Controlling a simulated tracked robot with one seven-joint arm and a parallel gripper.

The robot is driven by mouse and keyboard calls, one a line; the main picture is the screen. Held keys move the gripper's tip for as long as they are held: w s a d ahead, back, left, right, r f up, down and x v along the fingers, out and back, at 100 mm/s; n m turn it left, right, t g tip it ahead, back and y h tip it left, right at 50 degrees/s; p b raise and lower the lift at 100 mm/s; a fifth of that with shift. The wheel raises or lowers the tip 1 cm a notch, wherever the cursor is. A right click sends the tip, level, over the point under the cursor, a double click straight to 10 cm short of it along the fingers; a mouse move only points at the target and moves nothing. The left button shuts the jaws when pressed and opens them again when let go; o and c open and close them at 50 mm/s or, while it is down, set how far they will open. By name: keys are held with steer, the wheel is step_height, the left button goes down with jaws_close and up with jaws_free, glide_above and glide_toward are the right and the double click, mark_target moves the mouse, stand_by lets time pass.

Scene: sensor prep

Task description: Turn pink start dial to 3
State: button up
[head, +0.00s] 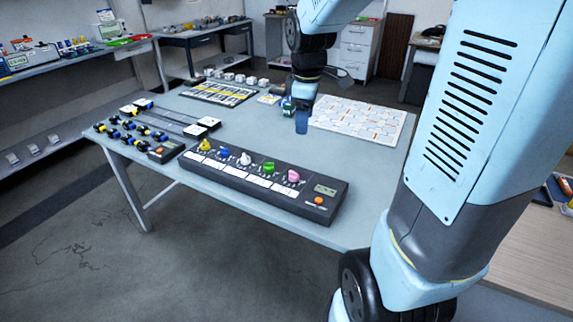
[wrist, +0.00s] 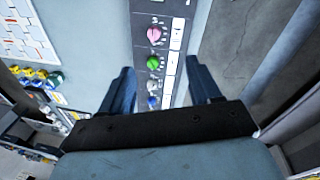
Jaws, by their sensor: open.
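The pink dial (head: 293,176) is the rightmost of several coloured dials on the dark control panel (head: 325,205), beside a small display. In the wrist view the pink dial (wrist: 154,33) is near the top, beyond my fingertips, with the green dial (wrist: 153,62) below it. Its number marks are too small to read. My gripper (head: 302,120) hangs over the table behind the panel in the head view. In the wrist view my gripper (wrist: 160,80) has its two blue fingers wide apart, with nothing held. It is apart from the pink dial.
Yellow (head: 205,146), blue (head: 222,153) and white (head: 245,158) dials stand left of the green one. Sliders and small connectors (head: 130,132) fill the table's left. The table's front right is bare.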

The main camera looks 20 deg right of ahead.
mark_target(294, 172)
steer(key=w+f+n+g, duration=0.2)
steer(key=w+f+n, duration=0.45)
steer(key=f, duration=0.25)
steer(key=shift+m, duration=0.25)
steer(key=f, duration=1.4)
steer(key=shift+w, duration=0.35)
steer(key=shift+c, duration=0.4)
steer(key=c, duration=1)
steer(key=shift+o, duration=0.2)
